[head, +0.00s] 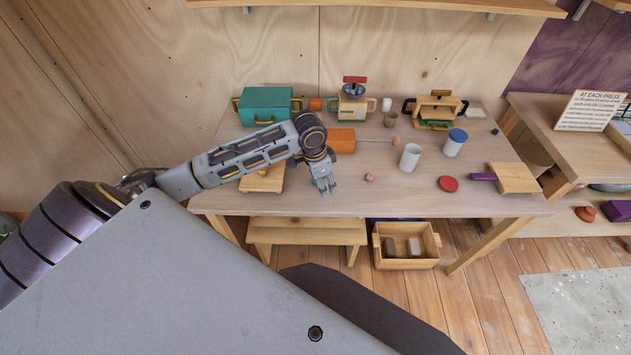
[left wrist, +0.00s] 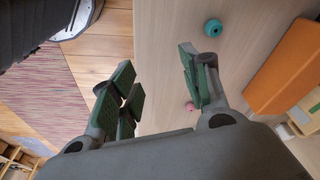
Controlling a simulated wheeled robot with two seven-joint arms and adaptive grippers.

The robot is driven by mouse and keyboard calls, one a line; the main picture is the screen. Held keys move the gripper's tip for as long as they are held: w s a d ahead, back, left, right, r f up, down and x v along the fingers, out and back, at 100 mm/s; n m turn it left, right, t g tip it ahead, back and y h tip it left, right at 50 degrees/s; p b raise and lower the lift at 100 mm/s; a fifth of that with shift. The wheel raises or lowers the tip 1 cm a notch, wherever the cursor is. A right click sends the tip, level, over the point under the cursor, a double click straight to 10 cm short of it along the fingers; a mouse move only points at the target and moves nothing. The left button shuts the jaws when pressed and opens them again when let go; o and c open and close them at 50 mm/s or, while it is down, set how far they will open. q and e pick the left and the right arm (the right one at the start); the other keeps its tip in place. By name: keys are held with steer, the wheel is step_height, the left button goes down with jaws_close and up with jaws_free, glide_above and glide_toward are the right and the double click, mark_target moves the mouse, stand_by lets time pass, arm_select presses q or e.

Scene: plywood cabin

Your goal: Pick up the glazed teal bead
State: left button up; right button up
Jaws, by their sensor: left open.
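The glazed teal bead (left wrist: 213,28) is on the pale tabletop in the left wrist view, near the top edge, with a dark hole in it. I cannot make it out in the head view, where my arm and gripper may cover it. My left gripper (head: 328,189) is over the table near its front edge, pointing down. In the left wrist view its fingers (left wrist: 160,88) are spread apart with nothing between them; the bead lies beyond the right-hand finger, apart from it. My right gripper is in neither view.
A pink bead (head: 369,177) lies right of my gripper. An orange box (head: 341,141) stands behind it, and a small wooden board (head: 262,180) lies left. A white cup (head: 410,157), a blue-topped jar (head: 455,143) and a red disc (head: 448,184) stand farther right.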

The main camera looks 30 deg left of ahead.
arm_select(q)
steer(key=w+a+r+n, duration=0.1)
steer(key=w+a+r, duration=0.2)
steer(key=a+r, duration=0.2)
steer(key=a, duration=0.3)
steer(key=shift+w, duration=0.3)
steer(key=shift+w+d+f, duration=0.1)
steer(key=shift+w+f, duration=0.1)
steer(key=shift+f, duration=1.2)
steer(key=shift+w+d+f, duration=0.1)
steer(key=shift+w+f, duration=0.05)
steer(key=shift+f, duration=1.3)
steer(key=shift+w+d+f, duration=0.1)
steer(key=shift+w+f, duration=0.1)
steer(key=shift+f, duration=1.2)
steer(key=shift+f, duration=0.1)
steer(key=shift+w+d+f, duration=0.1)
steer(key=shift+w+f, duration=0.1)
steer(key=shift+f, duration=0.6)
steer(key=shift+w+d+f, duration=0.1)
steer(key=shift+w+f, duration=0.1)
steer(key=shift+f, duration=0.65)
steer(key=shift+w+d+f, duration=0.1)
steer(key=shift+w+f, duration=0.1)
steer(key=shift+f, duration=0.6)
steer(key=shift+a, duration=0.1)
steer(key=shift+c, duration=0.2)
steer(key=c, duration=0.8)
